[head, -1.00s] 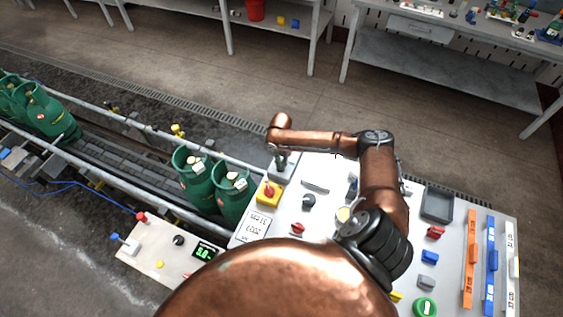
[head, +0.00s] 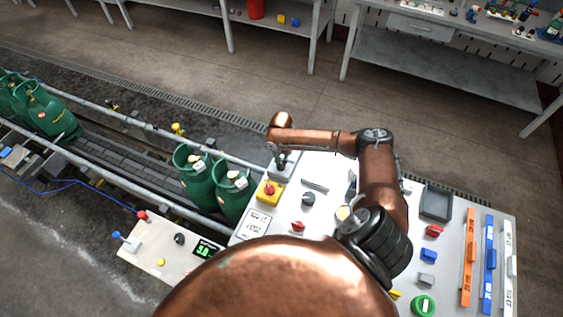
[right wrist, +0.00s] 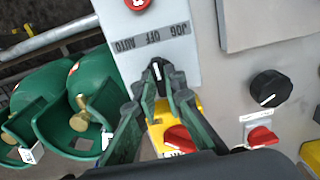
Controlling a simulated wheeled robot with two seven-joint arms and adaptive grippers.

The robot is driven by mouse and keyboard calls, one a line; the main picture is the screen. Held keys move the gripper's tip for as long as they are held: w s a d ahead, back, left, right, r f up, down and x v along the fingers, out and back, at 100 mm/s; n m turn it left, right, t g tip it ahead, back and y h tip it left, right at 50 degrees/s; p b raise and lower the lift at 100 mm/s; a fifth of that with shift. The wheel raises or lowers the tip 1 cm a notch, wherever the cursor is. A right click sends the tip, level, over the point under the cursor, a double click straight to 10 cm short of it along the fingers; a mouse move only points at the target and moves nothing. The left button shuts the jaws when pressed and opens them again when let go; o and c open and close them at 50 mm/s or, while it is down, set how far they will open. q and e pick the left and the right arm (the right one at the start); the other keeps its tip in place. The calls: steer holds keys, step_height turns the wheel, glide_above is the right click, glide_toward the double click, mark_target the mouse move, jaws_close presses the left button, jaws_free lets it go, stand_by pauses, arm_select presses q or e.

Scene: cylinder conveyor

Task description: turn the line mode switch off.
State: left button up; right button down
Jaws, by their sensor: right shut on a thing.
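The line mode switch (right wrist: 158,76) is a black knob with a white mark, on a grey box labelled with AUTO, OFF and JOG (right wrist: 152,37) in the right wrist view. The white mark points up the picture, roughly toward the word OFF. My right gripper (right wrist: 160,86) is shut on the knob, with a finger on each side. In the head view my right gripper (head: 281,161) is at the far left corner of the panel, and the knob is hidden there. My left gripper is not in view.
A red knob on a yellow box (head: 269,191) sits close to my right gripper. A black dial (right wrist: 270,88) and a red switch (right wrist: 262,137) are on the panel (head: 322,171). Green gas cylinders (head: 232,190) stand on the conveyor (head: 125,165) to the left.

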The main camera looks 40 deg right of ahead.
steer(key=c, duration=2.1)
jaws_free()
steer(key=shift+w+a+r, duration=0.1)
steer(key=shift+w, duration=0.2)
steer(key=shift+o, duration=0.6)
steer(key=shift+s, duration=0.15)
step_height(320, 180, up, 12)
